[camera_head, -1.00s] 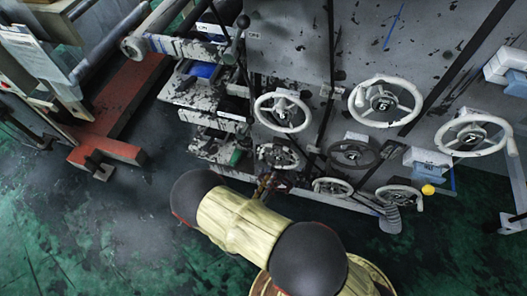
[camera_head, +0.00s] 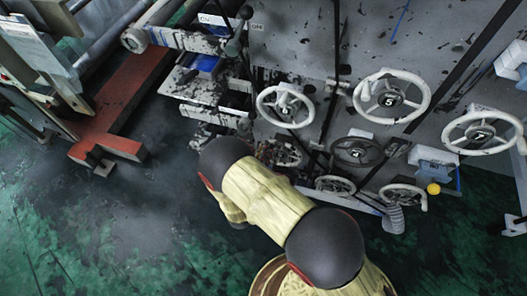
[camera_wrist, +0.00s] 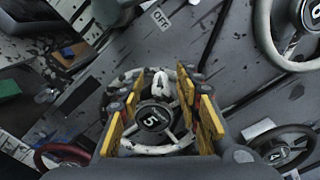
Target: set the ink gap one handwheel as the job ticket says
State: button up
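Several handwheels stand on the grey machine panel. No name label reading "ink gap one" is legible, and no job ticket can be made out for certain. In the wrist view, a white handwheel (camera_wrist: 157,149) with a dark hub marked 5 and a white knob lies between the fingers of my gripper (camera_wrist: 166,110). The yellow-padded fingers are apart, and I cannot tell whether they touch the wheel. There my gripper is hidden behind my arm.
Nearby are a white handwheel (camera_head: 391,97), a dark handwheel (camera_head: 357,152), a far right white wheel (camera_head: 482,132), and lower wheels (camera_head: 335,185). A dark red wheel (camera_wrist: 63,158) is at lower left in the wrist view. A red beam (camera_head: 113,108) lies left; floor between is clear.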

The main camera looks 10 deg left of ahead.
jog(key=shift+c, duration=1.2)
grip_shut()
